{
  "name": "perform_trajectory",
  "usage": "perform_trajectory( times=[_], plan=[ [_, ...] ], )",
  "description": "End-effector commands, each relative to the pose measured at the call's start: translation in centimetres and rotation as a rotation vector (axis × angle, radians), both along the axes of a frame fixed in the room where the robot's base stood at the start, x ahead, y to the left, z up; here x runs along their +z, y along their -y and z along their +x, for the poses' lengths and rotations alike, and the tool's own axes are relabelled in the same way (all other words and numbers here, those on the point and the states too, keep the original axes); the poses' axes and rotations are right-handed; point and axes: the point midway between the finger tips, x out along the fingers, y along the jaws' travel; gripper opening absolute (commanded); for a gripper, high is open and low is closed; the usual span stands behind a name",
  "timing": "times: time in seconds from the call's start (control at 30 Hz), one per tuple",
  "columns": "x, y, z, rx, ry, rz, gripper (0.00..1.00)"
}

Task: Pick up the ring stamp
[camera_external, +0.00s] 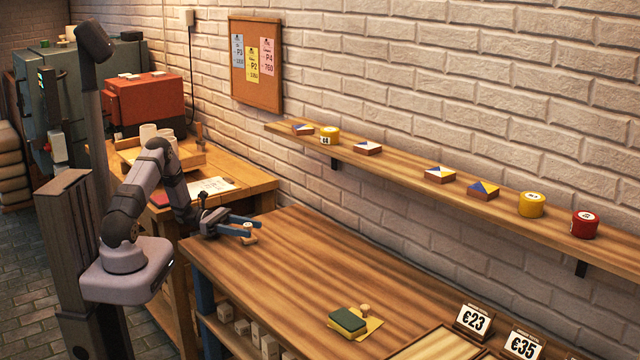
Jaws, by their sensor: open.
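My gripper (247,227) is low over the left end of the wooden table, with its two blue fingers apart. A small light wooden stamp (249,238) stands at the fingertips. I cannot tell whether the fingers touch it, and its marking is hidden. A second small wooden stamp (364,309) with a round knob is near the front of the table, beside a dark green pad (347,321) on a yellow sheet. I cannot tell from this view which stamp carries the ring.
A wall shelf (400,168) holds several tiles and round tins. Price cards (474,319) stand at the table's front right, near a light wooden board (432,346). A side bench (240,187) with papers is behind my arm. The middle of the table is clear.

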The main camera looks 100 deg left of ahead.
Motion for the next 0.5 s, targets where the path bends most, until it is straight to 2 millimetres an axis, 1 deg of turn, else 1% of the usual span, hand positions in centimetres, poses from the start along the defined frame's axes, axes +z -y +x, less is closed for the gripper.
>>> perform_trajectory(
  times=[0.03,0.1,0.23,0.33,0.5],
  plan=[
    [0.2,0.3,0.8,-0.004,0.0,-0.001,0.46],
    [0.2,0.6,1.7,-0.004,-0.002,-0.002,0.46],
    [0.2,1.0,3.2,-0.003,-0.001,-0.002,0.46],
    [0.1,1.2,3.8,-0.001,-0.001,-0.001,0.46],
    [0.1,1.2,4.0,0.001,-0.001,-0.001,0.46]
  ],
)
